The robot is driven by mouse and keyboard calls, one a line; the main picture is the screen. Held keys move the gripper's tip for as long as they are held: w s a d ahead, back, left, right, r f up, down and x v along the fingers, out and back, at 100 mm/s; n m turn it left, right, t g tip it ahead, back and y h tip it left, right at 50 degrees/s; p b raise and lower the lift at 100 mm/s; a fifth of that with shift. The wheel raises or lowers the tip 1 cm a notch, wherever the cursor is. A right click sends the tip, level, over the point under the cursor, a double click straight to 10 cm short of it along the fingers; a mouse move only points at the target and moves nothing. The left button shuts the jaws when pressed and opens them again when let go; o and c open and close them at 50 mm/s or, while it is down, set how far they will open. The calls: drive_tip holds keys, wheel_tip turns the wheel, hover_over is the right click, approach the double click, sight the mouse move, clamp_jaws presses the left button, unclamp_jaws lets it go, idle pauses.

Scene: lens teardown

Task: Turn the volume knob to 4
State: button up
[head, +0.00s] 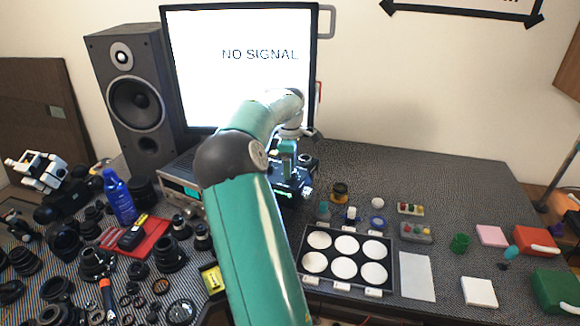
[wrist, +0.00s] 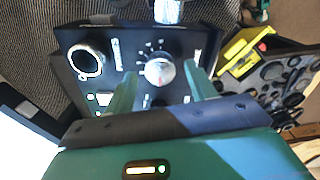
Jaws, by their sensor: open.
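The volume knob (wrist: 160,71) is a round silver knob on a dark front panel (wrist: 123,52), with pale tick marks around its upper side. Small reddish marking shows on its face, but I cannot read the numbers or its exact setting. My gripper (wrist: 160,68) is open in the wrist view, with one green finger to the left of the knob and one to the right. Gaps show between the fingers and the knob, so I see no grip. In the head view my arm hides the knob and most of the panel.
A black ring-like part (wrist: 86,60) and lit buttons sit left of the knob. A yellow object (wrist: 243,50) lies to the right. In the head view, a speaker (head: 135,100) and monitor (head: 240,65) stand behind; lens parts (head: 95,262) crowd the left.

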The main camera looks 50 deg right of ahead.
drive_tip(key=shift+s+f, duration=0.1)
drive_tip(key=shift+f, duration=0.15)
drive_tip(key=c, duration=1)
